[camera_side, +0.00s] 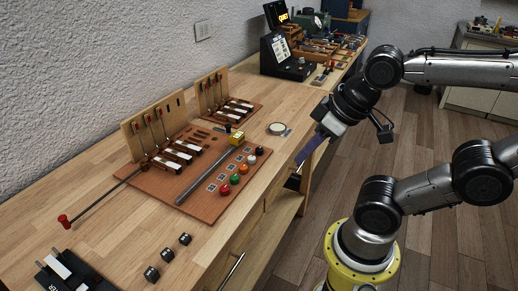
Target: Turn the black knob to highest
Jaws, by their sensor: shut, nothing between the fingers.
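My gripper (299,164) is to the right of the board, near the table's front edge, pointing down and to the left. Its purple fingers are shut and empty, apart from the knob and the board.
A grey bar (203,174) with a yellow block (237,138) lies across the board. Wooden piano-action stands (155,122) rise behind it. A rod with a red end (64,220) sticks out left. Black cubes (167,255) sit in front. A black console (283,58) stands at the back.

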